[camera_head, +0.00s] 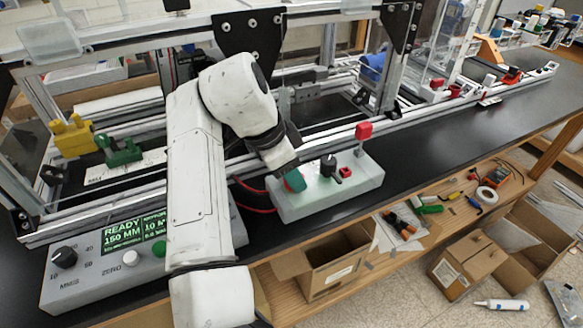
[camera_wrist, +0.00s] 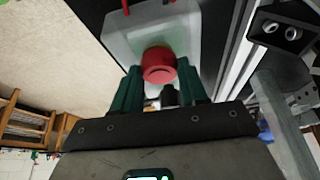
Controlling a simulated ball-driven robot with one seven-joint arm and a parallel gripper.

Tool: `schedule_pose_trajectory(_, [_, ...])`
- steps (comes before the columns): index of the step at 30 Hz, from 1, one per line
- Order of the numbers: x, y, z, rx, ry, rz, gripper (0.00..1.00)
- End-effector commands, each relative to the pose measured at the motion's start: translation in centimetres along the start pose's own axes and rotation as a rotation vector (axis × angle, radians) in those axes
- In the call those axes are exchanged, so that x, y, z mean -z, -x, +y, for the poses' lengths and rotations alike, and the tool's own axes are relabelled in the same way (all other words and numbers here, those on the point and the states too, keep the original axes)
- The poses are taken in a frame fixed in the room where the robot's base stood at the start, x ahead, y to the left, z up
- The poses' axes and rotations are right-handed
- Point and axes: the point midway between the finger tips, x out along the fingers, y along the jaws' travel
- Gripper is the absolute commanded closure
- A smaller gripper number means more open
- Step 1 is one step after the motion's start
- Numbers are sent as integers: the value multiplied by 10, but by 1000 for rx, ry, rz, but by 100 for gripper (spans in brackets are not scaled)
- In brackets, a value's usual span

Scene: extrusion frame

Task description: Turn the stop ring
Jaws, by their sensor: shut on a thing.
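The red stop ring (camera_wrist: 158,64) has a yellow base and sits on the pale grey control box (camera_wrist: 118,30) in the wrist view. My gripper (camera_wrist: 160,74) has its two green fingers on either side of the ring and is shut on it. In the head view my gripper (camera_head: 293,182) is at the left end of the same control box (camera_head: 318,204). There the fingers and wrist hide the ring. How far the ring is turned cannot be told.
A metal extrusion frame (camera_head: 392,120) stands behind. A display panel (camera_head: 95,270) lies left, and open cardboard boxes (camera_head: 335,270) stand below the bench edge.

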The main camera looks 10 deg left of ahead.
Motion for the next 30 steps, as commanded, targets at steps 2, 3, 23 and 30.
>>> schedule_pose_trajectory(2, [0, 0, 0, -8, -17, -1, 88])
schedule_pose_trajectory(3, [0, 0, 0, -11, -25, -1, 88])
schedule_pose_trajectory(23, [-1, -1, 0, -19, -44, -3, 45])
schedule_pose_trajectory(30, [0, 0, 0, -18, -44, -2, 31])
